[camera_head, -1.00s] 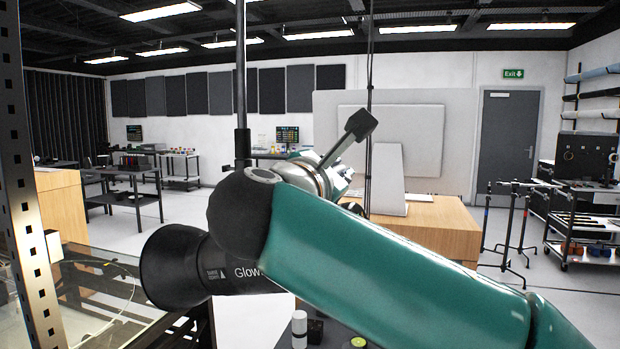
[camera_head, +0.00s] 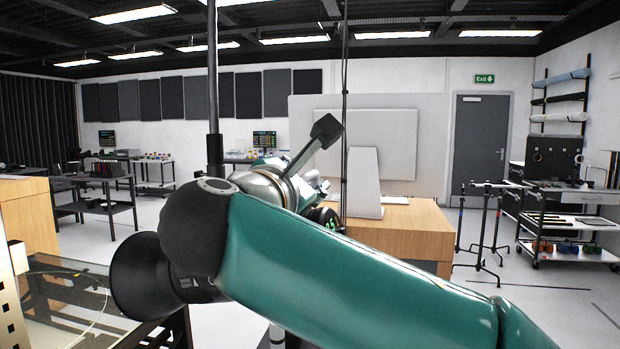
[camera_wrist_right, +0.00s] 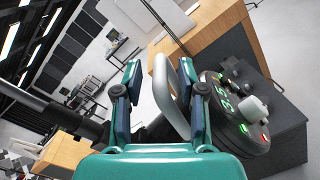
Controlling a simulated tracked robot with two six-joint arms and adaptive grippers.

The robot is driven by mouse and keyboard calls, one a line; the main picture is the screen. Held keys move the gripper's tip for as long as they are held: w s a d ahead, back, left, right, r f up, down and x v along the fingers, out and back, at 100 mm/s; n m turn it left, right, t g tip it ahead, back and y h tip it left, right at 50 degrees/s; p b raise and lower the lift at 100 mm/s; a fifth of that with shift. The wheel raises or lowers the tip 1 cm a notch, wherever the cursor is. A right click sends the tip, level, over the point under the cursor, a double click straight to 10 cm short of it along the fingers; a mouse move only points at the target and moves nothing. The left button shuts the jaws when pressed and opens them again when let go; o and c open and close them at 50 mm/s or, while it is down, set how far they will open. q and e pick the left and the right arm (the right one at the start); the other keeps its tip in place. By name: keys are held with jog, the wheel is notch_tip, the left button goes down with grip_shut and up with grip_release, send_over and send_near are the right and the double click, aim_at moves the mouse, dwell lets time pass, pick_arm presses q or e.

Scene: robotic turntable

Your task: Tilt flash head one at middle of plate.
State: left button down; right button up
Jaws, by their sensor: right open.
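The flash head (camera_head: 137,277) is a black body with a flared front end, at the lower left of the head view. My right forearm hides most of its body. In the right wrist view its rear panel (camera_wrist_right: 232,100) shows lit green digits and a pale knob. A grey loop handle (camera_wrist_right: 169,95) stands at that panel's left side. My right gripper (camera_wrist_right: 158,75) is open, with the handle in the gap between its fingers; I cannot tell whether they touch it. The gripper shows small and partly hidden in the head view (camera_head: 311,187). My left gripper is not in view.
A glass-topped table (camera_head: 75,300) lies at the lower left, which may be the plate. A dark vertical pole (camera_head: 213,90) rises behind my wrist. A wooden desk (camera_head: 400,238) stands behind the flash head. Light stands (camera_head: 482,225) and a trolley (camera_head: 565,247) are at the right.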

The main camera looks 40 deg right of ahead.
jog(key=v, duration=1)
jog(key=shift+s+a, duration=0.2)
jog(key=shift+f, duration=0.1)
